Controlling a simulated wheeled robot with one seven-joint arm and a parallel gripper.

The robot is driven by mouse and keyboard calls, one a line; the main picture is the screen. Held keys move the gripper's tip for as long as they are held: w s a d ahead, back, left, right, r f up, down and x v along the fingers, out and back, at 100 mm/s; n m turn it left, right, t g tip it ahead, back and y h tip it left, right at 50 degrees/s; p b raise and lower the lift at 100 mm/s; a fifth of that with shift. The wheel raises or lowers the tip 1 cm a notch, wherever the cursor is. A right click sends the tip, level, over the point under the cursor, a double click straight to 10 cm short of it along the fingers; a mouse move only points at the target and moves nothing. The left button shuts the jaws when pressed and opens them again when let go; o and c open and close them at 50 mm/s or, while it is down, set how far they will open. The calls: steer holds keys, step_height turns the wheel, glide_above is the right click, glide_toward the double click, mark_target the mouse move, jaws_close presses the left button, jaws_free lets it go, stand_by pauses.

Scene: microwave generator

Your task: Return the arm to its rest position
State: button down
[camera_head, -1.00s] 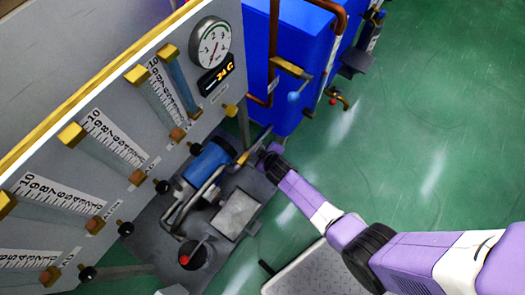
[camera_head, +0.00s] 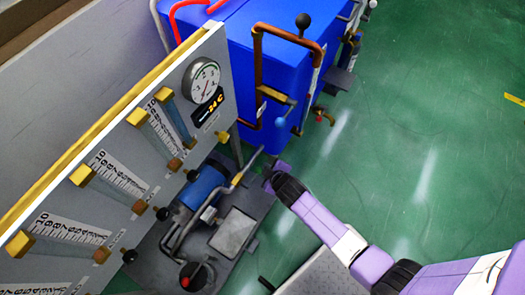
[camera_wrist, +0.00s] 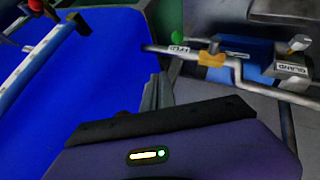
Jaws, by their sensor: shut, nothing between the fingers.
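My purple and white arm reaches in from the lower right of the head view.
A panel with sight gauges (camera_head: 120,175) and a round dial (camera_head: 201,81) stands at left. The pump base (camera_head: 235,232) holds a blue motor (camera_head: 203,187). Green floor (camera_head: 430,150) is open at right.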

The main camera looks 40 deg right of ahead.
step_height(320, 180, up, 12)
steer(key=w+a+r+m+t+y, duration=0.1)
steer(key=a+m+t, duration=0.1)
steer(key=a+t, duration=0.15)
steer(key=s+a+r+m+t+p, duration=0.1)
steer(key=s+a+r+p, duration=0.1)
steer(key=s+r, duration=1.1)
steer(key=s+a+r+m+t+y+p, duration=0.1)
steer(key=s+r+p, duration=0.3)
steer(key=s+r, duration=0.9)
step_height(320, 180, up, 5)
steer(key=shift+s+a+m+t+y+p, duration=0.3)
steer(key=shift+s+a+m+t+p, duration=0.1)
steer(key=shift+a+m+t, duration=0.25)
